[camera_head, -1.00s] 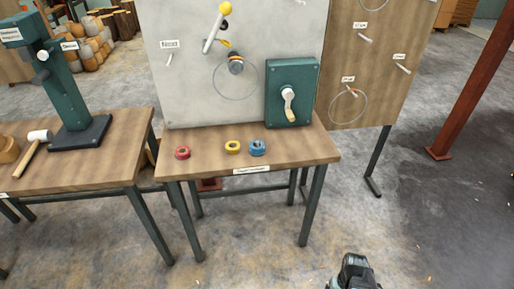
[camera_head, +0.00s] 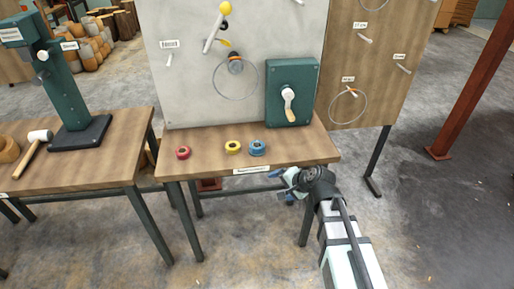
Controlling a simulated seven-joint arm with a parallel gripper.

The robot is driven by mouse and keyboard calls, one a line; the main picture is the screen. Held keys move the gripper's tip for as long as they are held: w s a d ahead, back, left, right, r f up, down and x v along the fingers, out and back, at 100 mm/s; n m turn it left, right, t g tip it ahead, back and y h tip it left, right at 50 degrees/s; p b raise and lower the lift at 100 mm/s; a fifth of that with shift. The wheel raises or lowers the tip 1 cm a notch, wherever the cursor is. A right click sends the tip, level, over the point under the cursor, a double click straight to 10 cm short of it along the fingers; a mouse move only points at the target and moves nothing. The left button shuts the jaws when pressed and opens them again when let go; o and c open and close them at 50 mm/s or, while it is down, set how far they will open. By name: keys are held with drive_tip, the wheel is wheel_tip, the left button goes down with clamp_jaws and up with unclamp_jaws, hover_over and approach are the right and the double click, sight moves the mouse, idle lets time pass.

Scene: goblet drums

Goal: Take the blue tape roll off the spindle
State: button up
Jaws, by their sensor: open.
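The blue tape roll (camera_head: 257,148) sits on the wooden table near its front edge, just right of the yellow tape roll (camera_head: 232,147). Whether it sits around a spindle is too small to tell. A red tape roll (camera_head: 183,153) sits further left on the same table. My gripper (camera_head: 280,180) is at the table's front edge, right of and nearer than the blue roll, apart from it. It is open and holds nothing that I can see; its fingers are small in the picture.
A green box with a white handle (camera_head: 289,92) stands at the table's back right. A grey panel (camera_head: 185,85) rises behind the table (camera_head: 215,172). A second table (camera_head: 75,175) on the left bears a mallet (camera_head: 34,150) and a green press (camera_head: 70,95).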

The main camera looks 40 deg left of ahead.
drive_tip(key=w+a+r+m+t+y, duration=0.1)
drive_tip(key=w+a+r+m+y, duration=0.2)
drive_tip(key=m, duration=0.4)
drive_tip(key=m+t+y, duration=0.1)
drive_tip(key=m+t, duration=0.1)
drive_tip(key=m, duration=1.2)
approach(258, 146)
drive_tip(key=x, duration=0.3)
drive_tip(key=shift+w+a+f, duration=0.1)
drive_tip(key=shift+w+f, duration=0.1)
drive_tip(key=shift+w, duration=0.05)
drive_tip(key=shift+t, duration=0.4)
drive_tip(key=shift+s+x, duration=0.15)
drive_tip(key=shift+x, duration=1.2)
drive_tip(key=shift+s+x, duration=0.15)
drive_tip(key=shift+x, duration=1.25)
drive_tip(key=shift+c, duration=0.5)
drive_tip(key=c, duration=1.1)
